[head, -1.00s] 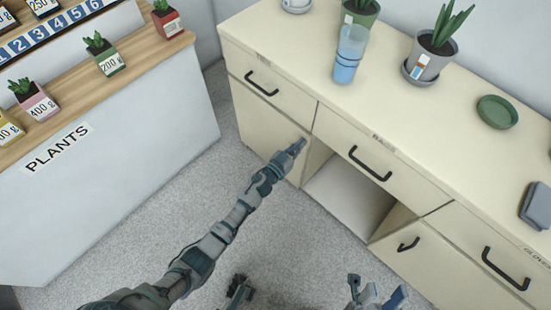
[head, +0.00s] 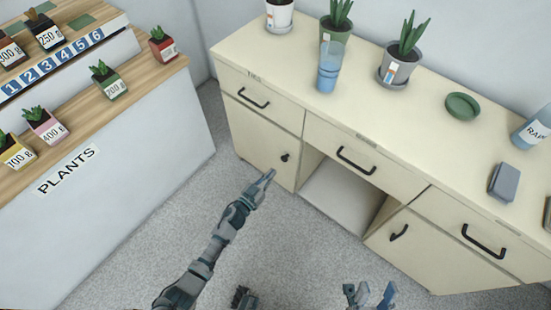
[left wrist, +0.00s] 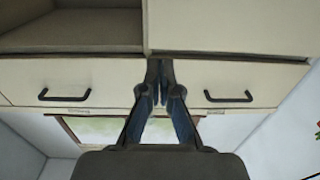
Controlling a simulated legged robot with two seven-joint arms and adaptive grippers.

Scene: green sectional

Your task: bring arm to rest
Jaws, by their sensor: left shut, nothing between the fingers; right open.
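My left arm reaches up from the bottom of the head view. Its gripper (head: 268,177) is shut and empty, in front of the cream cabinet's lower left door (head: 258,150). In the left wrist view the left gripper's fingers (left wrist: 155,90) are together with nothing between them, and the cabinet drawers lie beyond. My right gripper (head: 370,294) is at the bottom edge of the head view, open and empty, with its fingers apart. Most of the right arm is out of view.
The cream cabinet (head: 330,115) has drawers with black handles and an open niche (head: 340,195). On top stand potted plants, a blue cup (head: 328,70), a green saucer (head: 462,106) and a grey block (head: 504,181). A plant shelf (head: 130,140) stands left. Grey floor lies between.

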